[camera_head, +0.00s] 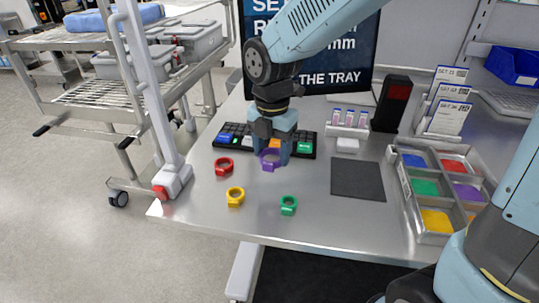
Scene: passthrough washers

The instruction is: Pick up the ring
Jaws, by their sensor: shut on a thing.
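My gripper (272,150) points down over the metal table and is shut on a purple ring (270,163) between its fingertips. Whether the ring is clear of the table I cannot tell. A red ring (223,165) lies to the left, a yellow ring (235,196) lies nearer the front, and a green ring (289,205) lies to the right of the yellow one. These three rest on the table apart from my gripper.
A black keypad rack (305,146) with coloured pieces sits behind my gripper. A dark square mat (358,180) lies to the right. A metal tray (407,190) with coloured compartments stands farther right. A monitor, a dark box (391,104) and card stands line the back.

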